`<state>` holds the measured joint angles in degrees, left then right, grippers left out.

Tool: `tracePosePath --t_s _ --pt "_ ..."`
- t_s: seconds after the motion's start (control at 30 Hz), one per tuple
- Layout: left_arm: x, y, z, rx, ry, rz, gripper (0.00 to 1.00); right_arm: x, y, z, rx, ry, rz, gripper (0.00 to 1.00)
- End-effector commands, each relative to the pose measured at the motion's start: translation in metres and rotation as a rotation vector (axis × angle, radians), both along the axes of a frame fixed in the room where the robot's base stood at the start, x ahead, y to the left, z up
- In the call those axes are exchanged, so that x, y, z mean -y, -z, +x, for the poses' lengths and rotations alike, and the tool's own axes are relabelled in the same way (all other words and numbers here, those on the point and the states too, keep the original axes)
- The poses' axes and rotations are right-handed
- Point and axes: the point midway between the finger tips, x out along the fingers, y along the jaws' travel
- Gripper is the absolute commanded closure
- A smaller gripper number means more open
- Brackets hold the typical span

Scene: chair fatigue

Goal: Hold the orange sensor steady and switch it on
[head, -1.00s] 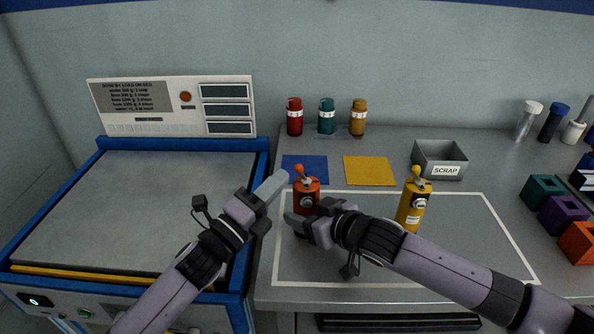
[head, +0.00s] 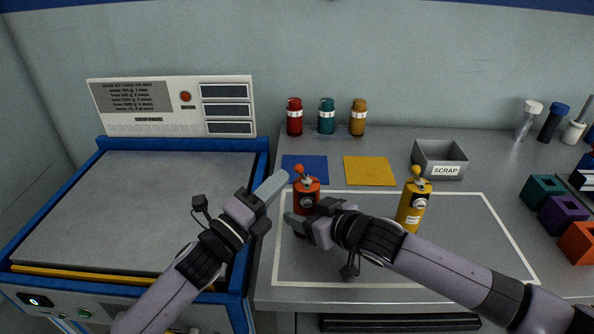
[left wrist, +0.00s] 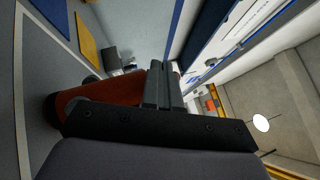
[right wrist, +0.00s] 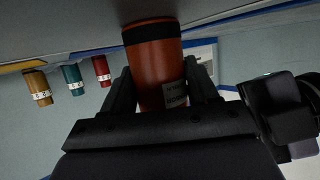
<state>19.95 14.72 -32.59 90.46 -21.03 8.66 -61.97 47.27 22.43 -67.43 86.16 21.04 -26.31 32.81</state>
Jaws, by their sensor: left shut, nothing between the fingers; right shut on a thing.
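The orange sensor (head: 307,192) stands upright on the grey bench in the head view, with a small orange knob (head: 299,169) on top. My right gripper (head: 296,222) is shut around its lower body. The right wrist view shows the orange body (right wrist: 158,65) between the two fingers, with a white label. My left gripper (head: 273,187) is shut and empty, its fingertips just left of the sensor's top. In the left wrist view the shut fingers (left wrist: 160,85) lie in front of the orange body (left wrist: 85,97); I cannot tell whether they touch it.
A yellow sensor (head: 413,204) stands to the right inside the white outline. Blue (head: 305,168) and yellow (head: 369,170) mats and a scrap bin (head: 439,160) lie behind. A blue-framed machine (head: 140,205) is at left. Small bottles stand along the wall.

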Motion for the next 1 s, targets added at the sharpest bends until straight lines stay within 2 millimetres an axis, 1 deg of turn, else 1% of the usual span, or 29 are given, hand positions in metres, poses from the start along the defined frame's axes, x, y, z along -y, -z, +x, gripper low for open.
tracePosePath --t_s 0.5,0.8,1.0 --pt "0.0002 -0.0002 0.0 0.0 0.0 0.0 1.0 0.0002 0.0011 -0.0002 -0.001 0.0 -0.001 0.76" --pt "0.0077 -0.0045 0.0005 0.0 0.001 -0.001 1.0 0.0002 0.0011 -0.0002 -0.001 0.0 -0.001 0.76" --pt "0.0076 -0.0044 0.0006 0.0 0.0 0.0 1.0 0.0002 0.0011 -0.0002 -0.001 0.0 -0.001 0.76"
